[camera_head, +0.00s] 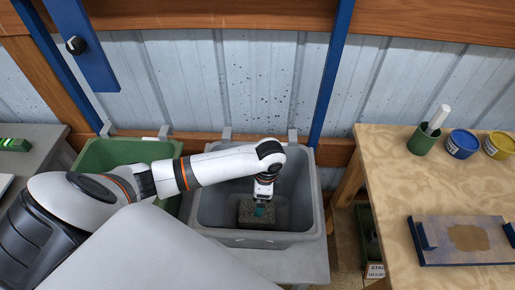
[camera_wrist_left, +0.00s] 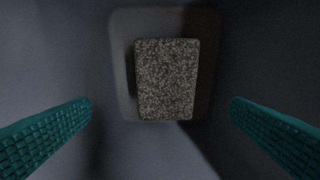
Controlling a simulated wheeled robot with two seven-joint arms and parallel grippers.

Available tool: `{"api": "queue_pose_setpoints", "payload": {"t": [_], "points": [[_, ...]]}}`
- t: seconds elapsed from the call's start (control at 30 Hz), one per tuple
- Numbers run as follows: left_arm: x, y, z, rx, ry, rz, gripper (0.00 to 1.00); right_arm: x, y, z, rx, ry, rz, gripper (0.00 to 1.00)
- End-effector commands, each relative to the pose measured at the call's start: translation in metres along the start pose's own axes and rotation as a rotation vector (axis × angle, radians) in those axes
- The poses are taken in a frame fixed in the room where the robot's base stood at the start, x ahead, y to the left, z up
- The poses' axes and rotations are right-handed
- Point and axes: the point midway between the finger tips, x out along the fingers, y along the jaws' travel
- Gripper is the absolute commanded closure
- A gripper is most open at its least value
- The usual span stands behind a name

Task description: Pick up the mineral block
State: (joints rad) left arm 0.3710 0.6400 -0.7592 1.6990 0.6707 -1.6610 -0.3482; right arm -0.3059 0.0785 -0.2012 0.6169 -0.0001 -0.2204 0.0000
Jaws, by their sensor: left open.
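The mineral block (camera_head: 272,214) is a speckled grey rectangular block lying on the floor of the grey bin (camera_head: 215,205). In the left wrist view the block (camera_wrist_left: 165,78) is in the upper middle, between the two teal fingers but beyond their tips. My left gripper (camera_head: 262,210) reaches down into the bin over the block, partly covering it in the head view. In the left wrist view my left gripper (camera_wrist_left: 160,108) is open and empty, its fingers wide apart on either side. My right gripper is not in view.
The bin has high walls around the block. A green bin (camera_head: 100,155) stands to its left. On the wooden table (camera_head: 385,165) at right are a green cup (camera_head: 421,141), a blue tin (camera_head: 461,145), a yellow tin (camera_head: 497,146) and a blue-edged board (camera_head: 455,255).

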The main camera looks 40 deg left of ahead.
Motion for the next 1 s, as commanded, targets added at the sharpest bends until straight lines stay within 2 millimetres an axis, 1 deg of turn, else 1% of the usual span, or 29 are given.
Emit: {"api": "queue_pose_setpoints", "payload": {"t": [0.03,0.33,0.4,0.57,0.77,0.83,0.9,1.0], "points": [[0.008,-0.001,0.001,0.000,0.001,-0.001,0.00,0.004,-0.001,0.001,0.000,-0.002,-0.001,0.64],[0.056,-0.002,0.001,-0.001,0.002,-0.003,0.00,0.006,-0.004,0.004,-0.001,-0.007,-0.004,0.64],[0.063,-0.001,0.001,-0.001,0.001,-0.002,0.00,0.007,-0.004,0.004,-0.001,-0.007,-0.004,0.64],[0.073,-0.003,0.002,0.000,0.000,-0.001,0.00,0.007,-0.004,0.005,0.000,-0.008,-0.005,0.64],[0.102,-0.009,0.005,0.000,0.001,-0.003,0.00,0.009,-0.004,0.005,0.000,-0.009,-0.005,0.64],[0.112,-0.009,0.005,0.000,0.001,-0.002,0.00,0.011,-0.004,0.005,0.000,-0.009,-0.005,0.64],[0.117,-0.009,0.005,0.001,0.001,-0.001,0.00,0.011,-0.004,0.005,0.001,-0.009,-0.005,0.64],[0.121,-0.008,0.005,0.001,0.001,0.000,0.00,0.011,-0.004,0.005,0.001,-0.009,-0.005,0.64]]}}
